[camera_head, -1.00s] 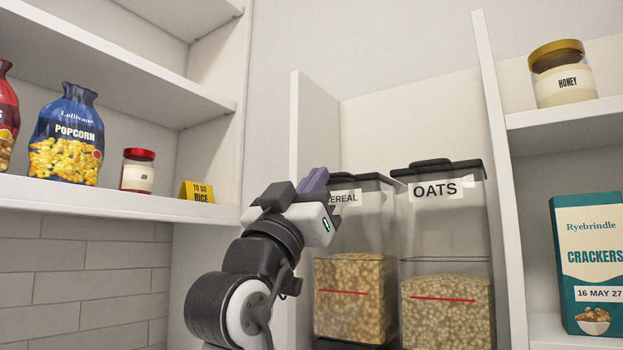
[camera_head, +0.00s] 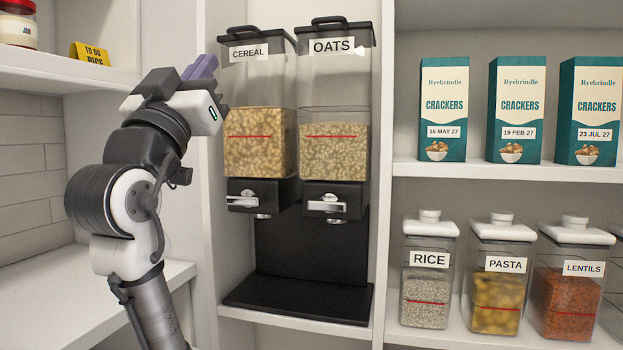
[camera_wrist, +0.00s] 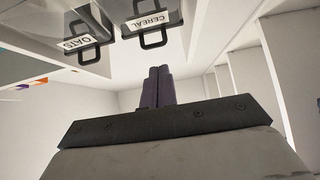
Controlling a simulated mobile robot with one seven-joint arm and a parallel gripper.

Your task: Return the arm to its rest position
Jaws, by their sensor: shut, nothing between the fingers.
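My gripper (camera_head: 206,68) is raised at the left of the head view, with my arm bent below it. Its purple fingers are shut together and hold nothing. In the wrist view the closed fingers (camera_wrist: 158,88) point up at the middle of the picture. The fingers are close to the cereal dispenser (camera_head: 258,140) in the picture, by its upper left; I cannot tell the exact gap. The oats dispenser (camera_head: 335,143) stands to the right of it. Both dispenser lids also show upside down at the upper left of the wrist view.
Right shelves hold several cracker boxes (camera_head: 515,110) above and jars of rice (camera_head: 428,280), pasta (camera_head: 497,285) and lentils (camera_head: 572,295) below. A yellow note (camera_head: 91,53) and a red-lidded jar (camera_head: 18,24) stand upper left. The left counter (camera_head: 100,300) looks clear.

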